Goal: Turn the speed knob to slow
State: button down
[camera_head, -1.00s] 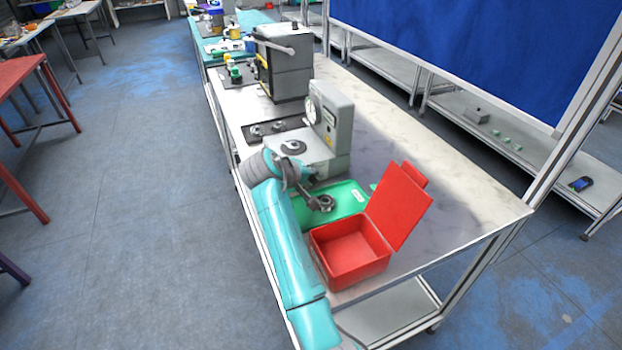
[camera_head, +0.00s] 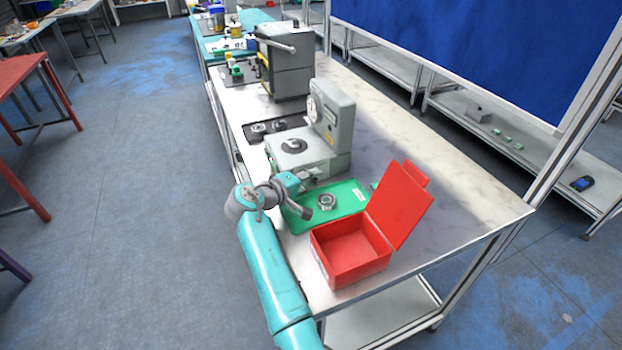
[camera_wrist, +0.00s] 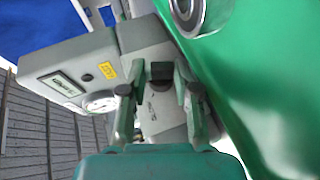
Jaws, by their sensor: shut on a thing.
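The grey machine (camera_head: 300,152) stands on the bench with a round disc on its base and an upright gauge head (camera_head: 335,115). In the wrist view its side (camera_wrist: 80,65) shows a gauge face and a yellow label. A small dark knob (camera_wrist: 161,72) stands on the machine's side between my fingertips. I cannot read any speed marks or tell its setting. My gripper (camera_wrist: 160,95) is shut on this knob. In the head view my gripper (camera_head: 305,182) is at the near side of the machine base, above the green tray's edge, and the knob is hidden.
A green tray (camera_head: 350,196) with a metal ring part (camera_head: 326,202) lies just in front of the machine. An open red box (camera_head: 345,262) with its lid raised stands at the bench's near end. A larger grey machine (camera_head: 285,70) stands farther back. The bench's right side is clear.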

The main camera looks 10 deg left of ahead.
jog(key=shift+f+t+h, duration=0.15)
jog(key=shift+t+h, duration=0.15)
dwell(0.4)
jog(key=c, duration=1.2)
grip_release()
jog(key=shift+o, duration=0.2)
